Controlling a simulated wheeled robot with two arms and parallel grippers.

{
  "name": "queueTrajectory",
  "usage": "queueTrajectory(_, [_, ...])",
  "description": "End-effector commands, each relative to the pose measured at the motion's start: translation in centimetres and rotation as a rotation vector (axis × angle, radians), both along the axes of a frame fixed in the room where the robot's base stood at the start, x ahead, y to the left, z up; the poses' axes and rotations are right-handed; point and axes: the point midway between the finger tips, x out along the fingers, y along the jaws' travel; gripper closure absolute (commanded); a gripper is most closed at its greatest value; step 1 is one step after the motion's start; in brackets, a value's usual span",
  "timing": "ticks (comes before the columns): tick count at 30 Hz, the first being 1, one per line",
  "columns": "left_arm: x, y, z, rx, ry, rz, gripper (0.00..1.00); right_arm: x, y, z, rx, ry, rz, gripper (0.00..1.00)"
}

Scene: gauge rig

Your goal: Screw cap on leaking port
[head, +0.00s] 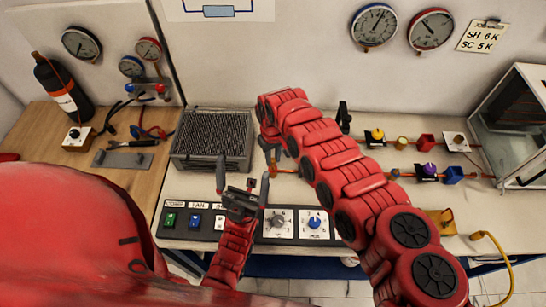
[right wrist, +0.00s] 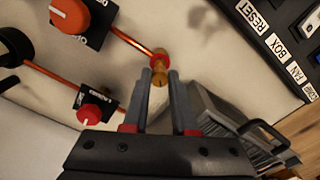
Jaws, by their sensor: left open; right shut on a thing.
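My right gripper (right wrist: 160,88) is shut on a small brass cap (right wrist: 161,79) in the right wrist view. The cap is at the end of a copper pipe (right wrist: 135,42), right by a red-ringed port (right wrist: 159,57). I cannot tell whether the cap is threaded on or only touching. In the head view my right arm reaches over the bench and hides most of this; the copper pipe end (head: 288,174) shows beside it. My left gripper (head: 243,187) is open and empty above the switch panel, in front of the grey finned box.
A grey finned box (head: 211,138) stands left of the port. The switch panel (head: 180,234) lies along the front edge. Valves with coloured knobs (head: 377,135) sit on pipes to the right. A glass-sided case (head: 515,120) stands at far right, a black bottle (head: 63,92) at far left.

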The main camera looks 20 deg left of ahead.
Motion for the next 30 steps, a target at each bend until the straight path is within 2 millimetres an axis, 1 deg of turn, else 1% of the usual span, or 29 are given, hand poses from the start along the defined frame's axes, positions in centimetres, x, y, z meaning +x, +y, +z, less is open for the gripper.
queueTrajectory(17, [0.0,0.0,-0.3,0.0,0.0,0.0,0.0,0.0,0.0,-0.1,0.0,0.0,0.0,1.0])
queueTrajectory(30, [0.0,0.0,-1.5,0.0,0.0,0.0,0.0,0.0,0.0,-1.4,0.0,0.0,0.0,1.0])
